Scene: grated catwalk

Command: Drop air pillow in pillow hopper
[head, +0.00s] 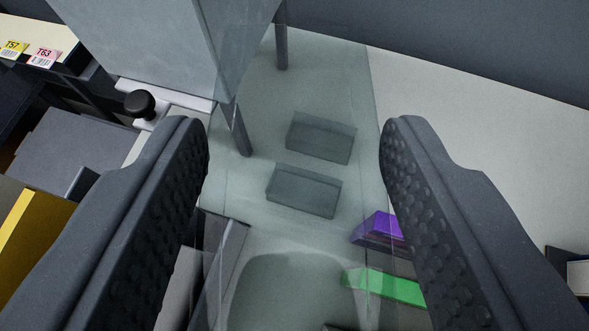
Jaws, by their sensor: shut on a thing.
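My gripper (295,128) shows as two dark, ribbed fingers, one on each side of the picture, set wide apart. A clear, faintly green see-through thing fills the space between them, and I take it to be the air pillow (290,235). My gripper is shut on it. Its outline is hard to tell from the clear panels around it. I cannot make out the pillow hopper for certain. Clear panels with dark posts (282,45) stand beyond the fingers at the upper middle.
Two grey blocks (321,138) show through the clear material. A purple block (376,228) and a green block (383,286) lie beside the right finger. A black knob (140,103), yellow and pink labels (43,54) and a yellow panel (35,240) are at left. Pale surface at upper right is clear.

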